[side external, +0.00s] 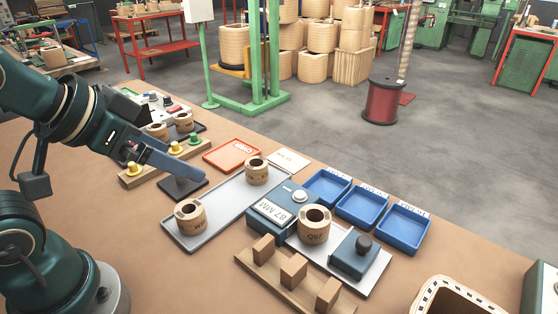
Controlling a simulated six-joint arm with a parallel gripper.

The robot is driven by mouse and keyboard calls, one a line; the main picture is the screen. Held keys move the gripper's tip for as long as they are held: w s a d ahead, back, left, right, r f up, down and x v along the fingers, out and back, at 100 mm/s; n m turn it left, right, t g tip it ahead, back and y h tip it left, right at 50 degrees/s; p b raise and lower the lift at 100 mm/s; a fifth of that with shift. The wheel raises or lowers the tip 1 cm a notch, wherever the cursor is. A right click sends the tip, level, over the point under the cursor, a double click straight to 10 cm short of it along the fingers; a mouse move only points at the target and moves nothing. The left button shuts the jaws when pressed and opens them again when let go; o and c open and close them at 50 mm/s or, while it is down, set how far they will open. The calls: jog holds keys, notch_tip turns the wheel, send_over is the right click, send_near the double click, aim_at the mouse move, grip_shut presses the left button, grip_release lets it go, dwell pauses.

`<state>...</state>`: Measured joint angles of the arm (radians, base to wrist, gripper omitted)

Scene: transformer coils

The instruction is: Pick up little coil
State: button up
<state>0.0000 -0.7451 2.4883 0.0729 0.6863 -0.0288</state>
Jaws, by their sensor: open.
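Several small tan coils with dark centre holes stand on the bench. One coil (191,217) is at the front left of a grey tray (215,224), and another coil (257,171) is at its back right. A larger-looking coil (314,224) sits on a flat plate beside a blue-grey display box. I cannot tell which one is meant as the little coil. My gripper (190,167) is open and empty, apart from the coils, above a dark square base left of the tray.
Three blue bins (363,207) stand at the right. A wooden rack with upright blocks (294,271) is in front. A red-orange tray (231,154) and a card lie behind the grey tray. A wooden strip with yellow and green knobs (160,164) is near my gripper. The front-left bench is clear.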

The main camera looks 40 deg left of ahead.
jog(key=w+r+m+t, duration=0.2)
jog(key=w+r+t, duration=0.2)
jog(key=w, duration=0.6)
jog(key=m+h, duration=0.7)
jog(key=h, duration=0.2)
send_over(315, 216)
jog(key=s+a, duration=0.2)
jog(key=a, duration=0.1)
notch_tip(315, 216, down, 9)
jog(key=s+f+g, duration=0.1)
jog(key=f, duration=0.2)
jog(key=f+g, duration=0.1)
jog(key=f, duration=0.1)
jog(key=s+f+g, duration=0.1)
jog(key=f, duration=0.2)
jog(key=shift+s+d+f+h, duration=0.3)
jog(key=shift+s+d, duration=0.05)
jog(key=shift+x, duration=2.5)
grip_shut()
